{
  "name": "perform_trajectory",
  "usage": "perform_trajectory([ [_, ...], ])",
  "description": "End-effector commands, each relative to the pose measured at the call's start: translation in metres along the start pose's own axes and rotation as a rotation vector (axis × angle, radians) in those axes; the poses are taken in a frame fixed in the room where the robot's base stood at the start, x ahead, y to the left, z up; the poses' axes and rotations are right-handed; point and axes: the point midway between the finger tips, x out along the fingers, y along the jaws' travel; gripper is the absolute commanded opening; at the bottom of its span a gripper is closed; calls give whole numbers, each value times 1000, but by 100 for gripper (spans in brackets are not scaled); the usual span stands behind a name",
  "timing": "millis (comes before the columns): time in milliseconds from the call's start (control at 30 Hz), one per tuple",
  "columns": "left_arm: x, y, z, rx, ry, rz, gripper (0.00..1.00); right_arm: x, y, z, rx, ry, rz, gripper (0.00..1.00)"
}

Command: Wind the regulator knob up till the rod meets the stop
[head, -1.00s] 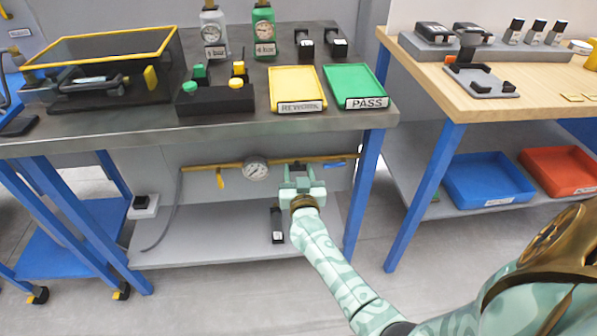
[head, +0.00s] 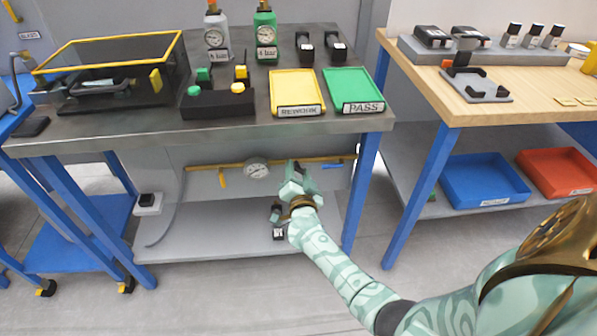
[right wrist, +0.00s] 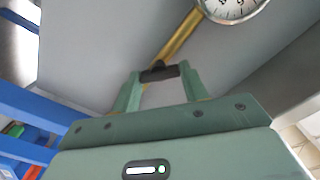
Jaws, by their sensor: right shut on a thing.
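A yellow pipe (head: 232,165) with a round white gauge (head: 257,170) runs under the bench top. It also shows in the right wrist view (right wrist: 180,35), with part of the gauge (right wrist: 232,6). My right gripper (head: 299,172) is at the pipe, right of the gauge, and looks rolled. In the right wrist view its fingers (right wrist: 158,76) are shut on a small black part, the regulator knob (right wrist: 158,71). The knob is mostly hidden by the gripper in the head view. I cannot make out the rod or the stop. My left gripper is out of view.
A small black labelled block (head: 279,233) stands on the lower shelf (head: 220,243), just below my right gripper. The bench top (head: 140,125) is above, with a yellow tray (head: 297,92) and a green tray (head: 352,90). A blue leg (head: 354,195) stands to the right.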

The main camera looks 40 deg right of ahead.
Motion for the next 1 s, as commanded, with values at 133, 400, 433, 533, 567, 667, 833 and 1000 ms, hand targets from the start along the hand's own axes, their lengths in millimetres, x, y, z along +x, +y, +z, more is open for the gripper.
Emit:
perform_trajectory([
  [133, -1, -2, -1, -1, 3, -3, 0, -1, 1, 1, 40, -2, 1, 21],
  [400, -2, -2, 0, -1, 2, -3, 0, -1, 1, 2, 64, -3, 2, 21],
  [433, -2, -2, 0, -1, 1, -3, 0, -1, 1, 2, 64, -3, 2, 21],
  [533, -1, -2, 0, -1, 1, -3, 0, -1, 2, 2, 63, -3, 2, 21],
  [567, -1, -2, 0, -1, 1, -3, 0, -1, 2, 2, 63, -3, 2, 21],
  [667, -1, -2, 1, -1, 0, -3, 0, -1, 2, 2, 63, -3, 2, 21],
  [833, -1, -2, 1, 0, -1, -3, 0, -1, 1, 1, 63, -2, 2, 65],
  [1000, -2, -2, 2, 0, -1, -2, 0, -1, 1, 1, 63, -2, 1, 65],
])
